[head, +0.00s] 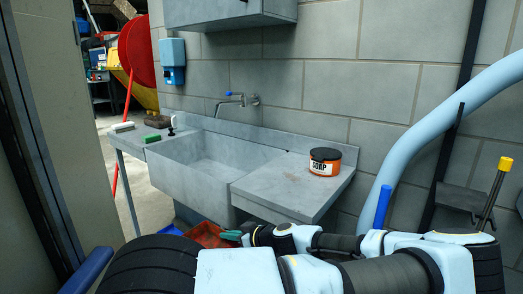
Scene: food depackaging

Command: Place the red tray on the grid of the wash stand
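The red tray (208,234) shows low in the head view, below the front of the grey wash stand (290,192). Only part of the tray is visible; my arm and the sink front hide the rest. My gripper (230,235), with teal fingertips, is at the right end of the visible part of the tray. I cannot tell whether it touches the tray or whether its fingers are open or shut. No grid can be made out on the wash stand or under it.
A blue item (170,230) lies left of the tray. On the stand are a soap tub (325,161), a green-topped brush (152,138) and a white brush (123,127). A thick blue hose (400,160) curves at the right. The sink basin (200,160) looks empty.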

